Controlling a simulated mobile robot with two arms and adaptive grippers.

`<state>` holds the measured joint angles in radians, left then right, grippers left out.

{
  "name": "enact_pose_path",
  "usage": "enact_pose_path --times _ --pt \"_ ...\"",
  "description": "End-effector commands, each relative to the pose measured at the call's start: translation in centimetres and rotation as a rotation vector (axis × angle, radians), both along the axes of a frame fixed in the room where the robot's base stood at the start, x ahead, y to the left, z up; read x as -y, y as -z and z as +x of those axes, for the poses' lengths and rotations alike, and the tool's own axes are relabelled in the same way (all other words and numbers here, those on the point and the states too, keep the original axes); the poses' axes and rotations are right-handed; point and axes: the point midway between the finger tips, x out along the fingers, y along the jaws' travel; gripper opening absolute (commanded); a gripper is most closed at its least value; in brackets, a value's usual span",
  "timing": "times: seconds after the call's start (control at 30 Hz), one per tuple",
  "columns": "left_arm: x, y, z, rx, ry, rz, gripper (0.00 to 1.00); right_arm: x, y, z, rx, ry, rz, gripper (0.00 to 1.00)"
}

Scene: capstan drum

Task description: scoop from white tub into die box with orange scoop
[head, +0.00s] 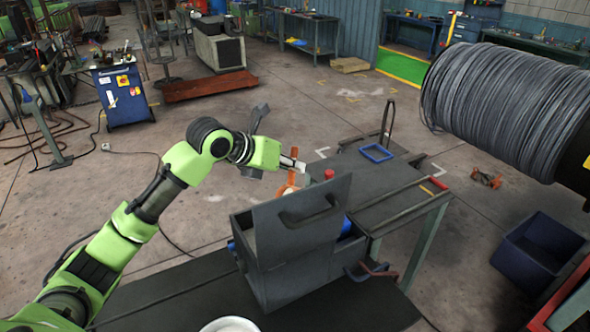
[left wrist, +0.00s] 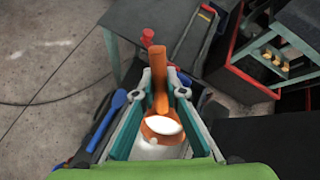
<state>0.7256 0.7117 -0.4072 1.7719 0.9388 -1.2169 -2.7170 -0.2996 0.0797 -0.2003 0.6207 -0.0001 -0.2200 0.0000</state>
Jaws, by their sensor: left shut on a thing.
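My left gripper (head: 292,164) is shut on the orange scoop (head: 290,184). In the left wrist view the gripper (left wrist: 162,88) has the orange scoop (left wrist: 160,88) between its fingers, with white material in the bowl. A grey box (head: 262,272) with an upright panel and handle slot stands below the gripper; I cannot tell for certain that it is the die box. A white round rim (head: 230,324), likely the white tub, is cut off at the bottom edge. My right gripper is out of view.
A grey bench (head: 405,190) behind the box carries a blue frame (head: 376,152) and a red-handled bar (head: 425,184). A big wire drum (head: 505,105) is at the upper right. A dark blue bin (head: 538,250) stands on the floor at right.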

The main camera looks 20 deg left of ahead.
Motion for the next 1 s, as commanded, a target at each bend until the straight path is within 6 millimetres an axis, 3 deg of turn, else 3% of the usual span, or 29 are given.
enact_pose_path --times 1.0 --pt "-1.1 -0.5 -1.3 0.141 0.0 -0.118 0.0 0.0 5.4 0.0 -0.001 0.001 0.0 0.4"
